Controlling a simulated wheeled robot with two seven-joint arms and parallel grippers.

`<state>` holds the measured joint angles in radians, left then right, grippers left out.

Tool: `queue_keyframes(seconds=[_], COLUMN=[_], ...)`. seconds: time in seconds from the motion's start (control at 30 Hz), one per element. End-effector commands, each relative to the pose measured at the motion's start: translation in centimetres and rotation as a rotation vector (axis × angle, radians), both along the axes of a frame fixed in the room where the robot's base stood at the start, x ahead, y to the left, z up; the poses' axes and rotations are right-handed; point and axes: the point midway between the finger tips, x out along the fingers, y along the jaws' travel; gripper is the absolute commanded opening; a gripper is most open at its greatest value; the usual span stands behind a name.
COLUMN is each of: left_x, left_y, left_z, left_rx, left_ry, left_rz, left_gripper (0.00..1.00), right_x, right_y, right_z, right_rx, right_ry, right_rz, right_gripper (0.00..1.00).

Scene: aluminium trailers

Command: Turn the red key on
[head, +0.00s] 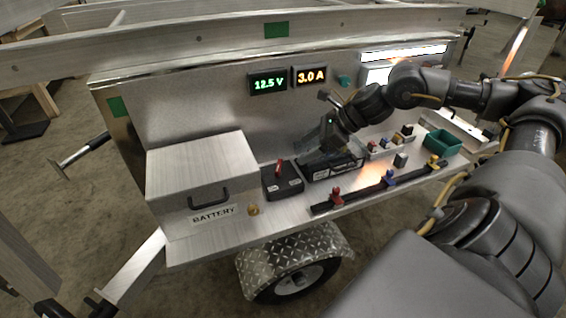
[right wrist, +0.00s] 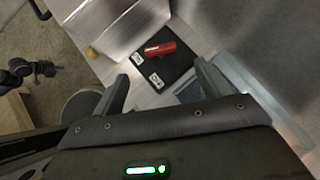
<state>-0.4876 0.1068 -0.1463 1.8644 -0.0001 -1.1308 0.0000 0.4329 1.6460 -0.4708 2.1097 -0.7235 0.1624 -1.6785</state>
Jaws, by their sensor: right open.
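The red key (head: 279,168) sits on a flat black switch box (head: 284,184) with small white labels, on the trailer's shelf right of the battery box. In the right wrist view the red key (right wrist: 160,48) lies across the black box (right wrist: 164,72), just beyond the fingertips. My right gripper (head: 312,157) is open and empty, right of the key and apart from it. Its two fingers (right wrist: 162,80) also show in the right wrist view, spread with the black box between and beyond them. My left gripper is not in view.
The battery box (head: 200,178) stands left of the switch. Lit displays read 12.5 V (head: 268,84) and 3.0 A (head: 311,76) on the back panel. A black bar with coloured clamps (head: 362,194), small blocks and a green bin (head: 442,143) lie to the right.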

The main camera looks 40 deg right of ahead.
Motion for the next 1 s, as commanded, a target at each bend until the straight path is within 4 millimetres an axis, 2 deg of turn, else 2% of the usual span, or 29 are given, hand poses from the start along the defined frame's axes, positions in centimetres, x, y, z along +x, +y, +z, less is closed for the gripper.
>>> queue_keyframes(seconds=[0.53, 0.7, 1.0], left_x=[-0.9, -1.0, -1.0], left_y=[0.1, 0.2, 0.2], left_z=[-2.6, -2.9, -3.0], left_rx=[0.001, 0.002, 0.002], left_ry=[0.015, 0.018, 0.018], left_rz=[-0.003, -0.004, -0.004], left_gripper=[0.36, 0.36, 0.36], right_x=[4.6, 5.1, 5.2], right_y=[3.9, 4.4, 4.4], right_z=[-5.8, -6.6, -6.8], right_rx=[0.003, 0.001, -0.001], right_ry=[0.000, -0.001, 0.001], right_rz=[0.000, 0.000, 0.000], right_gripper=[0.76, 0.76, 0.76])
